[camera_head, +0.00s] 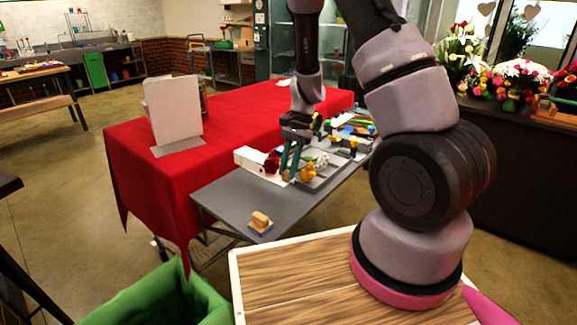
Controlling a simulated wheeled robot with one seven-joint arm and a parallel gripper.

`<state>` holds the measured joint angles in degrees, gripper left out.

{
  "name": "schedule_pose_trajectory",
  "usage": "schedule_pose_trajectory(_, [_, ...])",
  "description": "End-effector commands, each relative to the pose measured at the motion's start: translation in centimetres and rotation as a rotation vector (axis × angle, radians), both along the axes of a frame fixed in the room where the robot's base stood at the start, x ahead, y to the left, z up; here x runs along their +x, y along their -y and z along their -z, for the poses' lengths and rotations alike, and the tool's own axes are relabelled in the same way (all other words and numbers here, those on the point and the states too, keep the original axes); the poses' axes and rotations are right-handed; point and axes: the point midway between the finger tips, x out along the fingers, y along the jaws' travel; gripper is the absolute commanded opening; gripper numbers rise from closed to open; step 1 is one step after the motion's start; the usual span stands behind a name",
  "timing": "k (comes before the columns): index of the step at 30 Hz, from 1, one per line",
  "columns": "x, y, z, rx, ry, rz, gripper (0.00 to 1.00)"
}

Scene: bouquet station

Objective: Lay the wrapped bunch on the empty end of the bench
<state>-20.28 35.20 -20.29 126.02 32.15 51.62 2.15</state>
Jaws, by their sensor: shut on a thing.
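The wrapped bunch (250,158) shows as white paper with red flower heads at its right end, over the far side of the grey bench (230,200). My gripper (289,178) points down beside the red heads, its green fingers shut on the bunch. The exact grip is small and partly hidden, and I cannot tell whether the bunch touches the bench. The bench's near left end is mostly bare, with a small wooden-handled block (261,221) near its front corner.
Yellow flowers (308,172), white flowers (322,160) and trays crowd the bench's right part. A red-covered table (140,180) with a white board (174,110) stands behind. A green bin (155,300) is at front left.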

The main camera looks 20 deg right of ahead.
Motion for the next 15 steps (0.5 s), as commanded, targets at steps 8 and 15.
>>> schedule_pose_trajectory(8, [0.0,0.1,1.9,-0.001,-0.003,0.001,0.0])
schedule_pose_trajectory(15, [0.0,0.0,4.3,0.0,-0.002,0.001,0.0])
